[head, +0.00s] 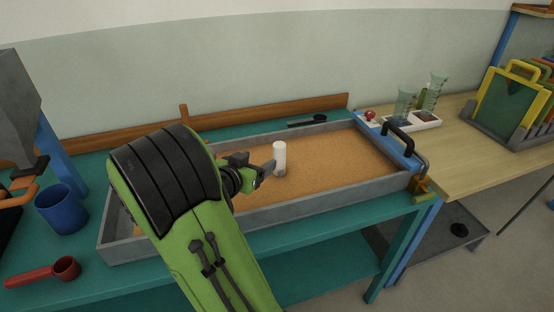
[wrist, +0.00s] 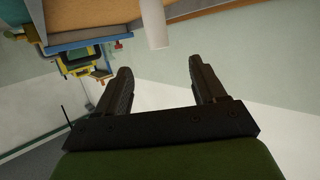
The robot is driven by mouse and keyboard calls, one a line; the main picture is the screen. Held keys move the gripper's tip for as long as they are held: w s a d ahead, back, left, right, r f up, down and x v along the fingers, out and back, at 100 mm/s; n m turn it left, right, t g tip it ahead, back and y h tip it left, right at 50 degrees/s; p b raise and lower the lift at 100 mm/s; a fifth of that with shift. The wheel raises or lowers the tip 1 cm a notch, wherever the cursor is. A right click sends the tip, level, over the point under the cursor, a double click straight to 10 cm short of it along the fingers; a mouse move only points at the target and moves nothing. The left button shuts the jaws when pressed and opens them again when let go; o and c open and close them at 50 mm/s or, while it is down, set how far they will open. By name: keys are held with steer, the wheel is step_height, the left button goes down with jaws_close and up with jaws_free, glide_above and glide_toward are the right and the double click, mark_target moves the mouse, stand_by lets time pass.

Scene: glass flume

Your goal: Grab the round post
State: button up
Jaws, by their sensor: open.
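The round post (head: 279,158) is a white upright cylinder standing in the sand of the grey-walled tray (head: 330,197). It also shows in the wrist view (wrist: 155,24), at the top and beyond my fingertips, cut off by the frame's edge. My gripper (head: 268,172) is just left of the post in the head view, close to it. In the wrist view my gripper (wrist: 160,80) has its two dark fingers spread apart with nothing between them.
A black scoop (head: 307,121) lies by the tray's back wall. A blue cup (head: 62,208) and a red scoop (head: 50,272) stand left of the tray. A black handle (head: 404,141) rises at its right end. Beakers (head: 403,105) stand on the wooden table. Sand right of the post is clear.

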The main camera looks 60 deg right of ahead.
mark_target(282, 147)
steer(key=x, duration=1.5)
steer(key=shift+s+f, duration=0.1)
steer(key=shift+s, duration=0.1)
steer(key=c, duration=1.2)
